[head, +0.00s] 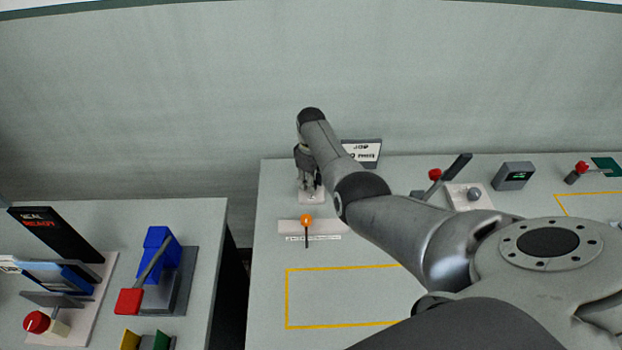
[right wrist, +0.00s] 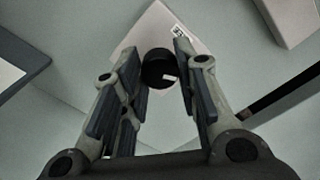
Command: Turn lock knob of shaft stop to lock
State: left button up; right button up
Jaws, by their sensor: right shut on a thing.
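The lock knob (right wrist: 156,72) is black and round with a short white mark on its face. It sits on a pale plate (right wrist: 147,36) with a small label, seen in the right wrist view. My right gripper (right wrist: 157,58) has its two fingers on either side of the knob and is shut on it. In the head view my right gripper (head: 308,184) points down over a small white base (head: 312,198) near the back left of the right table; the knob is hidden there by the fingers. My left gripper is not in view.
An orange-ball lever (head: 306,220) stands just in front of the gripper. A red-knobbed lever (head: 435,174) and a grey display box (head: 513,176) are to the right. A gap separates the left table (head: 205,215).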

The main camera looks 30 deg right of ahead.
jog(key=m, duration=0.4)
jog(key=shift+d+r+m+p, duration=0.1)
jog(key=shift+m+p, duration=0.2)
jog(key=m, duration=0.5)
jog(key=shift+m, duration=0.3)
jog(key=m, duration=0.4)
jog(key=shift+p, duration=0.35)
jog(key=m, duration=0.4)
jog(key=shift+m, duration=0.6)
jog(key=shift+w, duration=0.1)
jog(key=o, duration=0.8)
jog(key=shift+o, duration=1.1)
